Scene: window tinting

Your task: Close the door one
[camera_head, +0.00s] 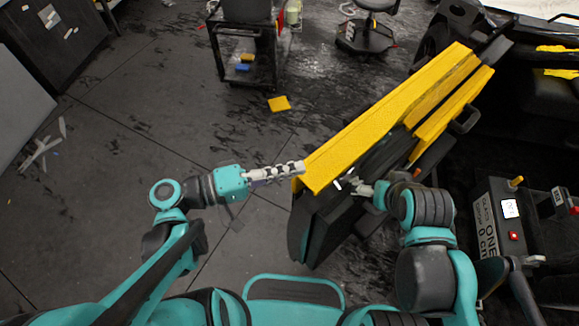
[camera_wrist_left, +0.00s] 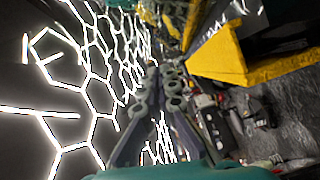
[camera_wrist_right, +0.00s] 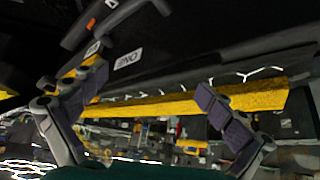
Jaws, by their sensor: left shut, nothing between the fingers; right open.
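Door one (camera_head: 385,120), a yellow door with a black lower part, stands swung open, running from the car at upper right to the middle of the head view. Its yellow corner also shows in the left wrist view (camera_wrist_left: 225,58). My left gripper (camera_head: 302,168) is shut and empty, its tips at the door's near yellow end; contact is unclear. My right gripper (camera_head: 350,186) is open on the door's inner side, close to the black panel. In the right wrist view a yellow strip (camera_wrist_right: 150,105) crosses between its spread fingers, with a label reading "ONE" (camera_wrist_right: 127,59) above.
A black cart (camera_head: 247,50) and a stool (camera_head: 365,35) stand at the back. A yellow piece (camera_head: 279,104) lies on the floor. A box marked "GLASS ONE" (camera_head: 497,225) stands at the right. The floor left of the door is mostly clear.

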